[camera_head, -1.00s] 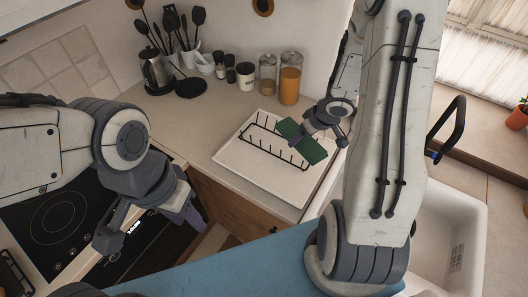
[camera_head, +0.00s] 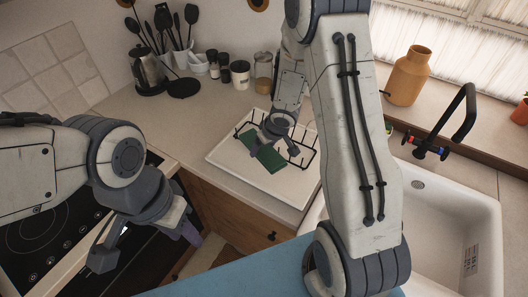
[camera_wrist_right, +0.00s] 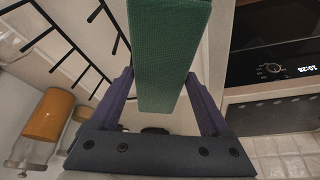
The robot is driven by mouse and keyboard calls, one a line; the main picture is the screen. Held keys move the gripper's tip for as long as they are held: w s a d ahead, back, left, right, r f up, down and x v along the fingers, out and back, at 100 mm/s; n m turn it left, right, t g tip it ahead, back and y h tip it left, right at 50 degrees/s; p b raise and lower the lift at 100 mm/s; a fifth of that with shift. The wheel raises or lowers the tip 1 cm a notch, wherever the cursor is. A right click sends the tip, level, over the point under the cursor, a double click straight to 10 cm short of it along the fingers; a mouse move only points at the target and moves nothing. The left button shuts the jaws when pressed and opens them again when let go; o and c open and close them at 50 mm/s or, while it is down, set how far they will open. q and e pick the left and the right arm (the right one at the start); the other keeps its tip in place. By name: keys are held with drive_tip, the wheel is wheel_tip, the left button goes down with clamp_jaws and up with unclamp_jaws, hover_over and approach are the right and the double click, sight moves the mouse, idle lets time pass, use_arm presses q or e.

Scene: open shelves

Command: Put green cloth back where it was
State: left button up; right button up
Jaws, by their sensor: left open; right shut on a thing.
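The green cloth (camera_head: 264,157) is a flat dark green slab over the white tray (camera_head: 236,165) with the black wire rack (camera_head: 305,152). My right gripper (camera_head: 268,136) is shut on it near one end. In the right wrist view, the cloth (camera_wrist_right: 165,60) sits between the purple fingers of my right gripper (camera_wrist_right: 160,100), with the rack's prongs (camera_wrist_right: 85,45) to the left. I cannot tell whether the cloth touches the rack or tray. My left gripper (camera_head: 148,240) is open and empty, low at the left, in front of the oven.
A kettle (camera_head: 149,72), utensils, cups and jars (camera_head: 263,72) stand along the back wall. The sink (camera_head: 465,215) with a black tap (camera_head: 455,120) is at the right. An orange vase (camera_head: 408,75) stands on the sill. The counter left of the tray is clear.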

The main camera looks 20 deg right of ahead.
drive_tip(key=shift+f, duration=0.35)
drive_tip(key=o, duration=1.1)
drive_tip(key=shift+o, duration=0.2)
drive_tip(key=shift+r, duration=0.1)
